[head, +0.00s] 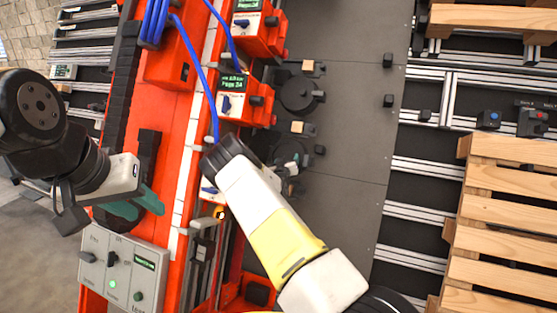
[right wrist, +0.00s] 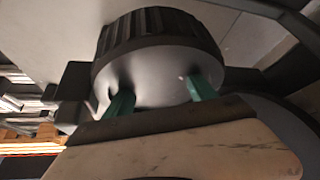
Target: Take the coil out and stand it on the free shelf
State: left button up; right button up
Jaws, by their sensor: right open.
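My left gripper (head: 138,205) hangs at the left of the head view with its teal fingers over the orange frame; its gap is unclear. My right arm crosses the middle of the head view and hides what lies under it. In the right wrist view my right gripper (right wrist: 158,94) is open. Its green fingers stand apart in front of a dark round body with a ribbed rim (right wrist: 160,50). I cannot tell whether the fingers touch it, or whether it is the coil. No free shelf can be made out for certain.
Orange housings with small displays (head: 232,100) and blue cables line the orange frame. A control box (head: 123,270) stands at lower left. A grey panel (head: 345,130) carries dark discs (head: 298,95) and small knobs. Wooden pallets (head: 510,205) lie on the right.

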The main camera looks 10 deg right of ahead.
jog(key=shift+w+d, duration=0.1)
jog(key=shift+w, duration=0.15)
grip_shut()
jog(key=shift+r, duration=0.1)
jog(key=shift+r, duration=0.55)
jog(key=v, duration=0.8)
notch_tip(320, 180, up, 13)
jog(key=s+a+f+n+y, duration=0.1)
jog(key=s+a+n+y, duration=0.1)
jog(key=s, duration=0.5)
jog(key=s+a+f+n+t+y, duration=0.1)
jog(key=s+a+n+y, duration=0.1)
jog(key=s+a+y, duration=0.3)
jog(key=shift+s+f+n, duration=0.3)
jog(key=shift+s, duration=0.65)
